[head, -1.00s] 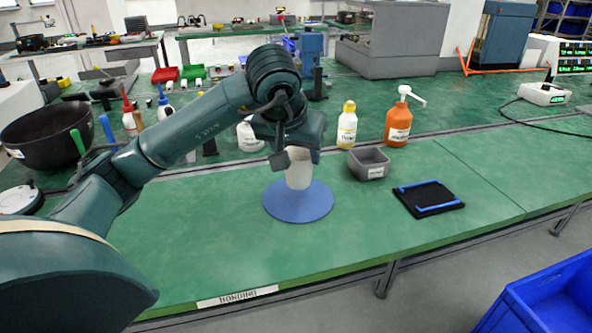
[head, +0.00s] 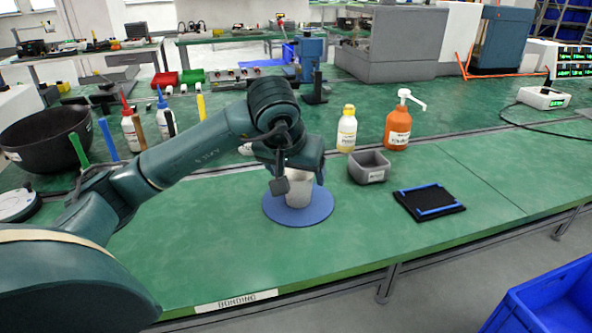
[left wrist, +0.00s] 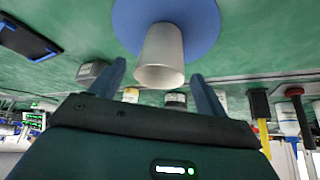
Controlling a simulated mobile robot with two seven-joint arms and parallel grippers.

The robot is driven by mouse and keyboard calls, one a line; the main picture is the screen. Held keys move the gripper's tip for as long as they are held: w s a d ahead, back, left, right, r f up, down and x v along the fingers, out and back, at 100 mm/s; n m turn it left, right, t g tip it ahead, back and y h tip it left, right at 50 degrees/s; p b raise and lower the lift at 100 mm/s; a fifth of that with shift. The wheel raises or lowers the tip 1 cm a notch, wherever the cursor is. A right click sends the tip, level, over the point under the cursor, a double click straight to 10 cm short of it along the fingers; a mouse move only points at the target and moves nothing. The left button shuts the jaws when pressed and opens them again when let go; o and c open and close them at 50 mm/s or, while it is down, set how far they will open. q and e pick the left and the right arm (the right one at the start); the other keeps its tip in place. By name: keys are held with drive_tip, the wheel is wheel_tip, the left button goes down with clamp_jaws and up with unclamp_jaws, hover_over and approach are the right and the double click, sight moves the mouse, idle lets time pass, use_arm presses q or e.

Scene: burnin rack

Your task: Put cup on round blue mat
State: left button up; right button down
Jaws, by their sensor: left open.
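The cup (head: 300,193), pale grey, stands upright on the round blue mat (head: 318,214), near its middle. My left gripper (head: 296,177) is at the cup's upper part in the head view and hides some of it. In the left wrist view the cup (left wrist: 161,55) shows with its rim towards me, standing on the mat (left wrist: 207,22). The open fingers of my left gripper (left wrist: 158,72) are apart, with the cup's rim end between them and clear space at each side. My right gripper is not in view.
A grey bin (head: 369,169) and a black tray with blue strips (head: 428,201) lie right of the mat. A yellow-capped bottle (head: 347,132) and an orange pump bottle (head: 398,126) stand behind. The bench front left of the mat is clear.

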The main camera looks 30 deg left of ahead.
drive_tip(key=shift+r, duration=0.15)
use_arm(q)
drive_tip(key=shift+r, duration=0.25)
drive_tip(key=p+v, duration=0.2)
drive_tip(key=v, duration=1)
drive_tip(key=shift+p, duration=0.3)
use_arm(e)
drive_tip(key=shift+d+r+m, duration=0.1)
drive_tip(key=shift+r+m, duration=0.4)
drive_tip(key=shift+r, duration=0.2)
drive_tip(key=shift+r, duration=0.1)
use_arm(q)
drive_tip(key=shift+f, duration=0.1)
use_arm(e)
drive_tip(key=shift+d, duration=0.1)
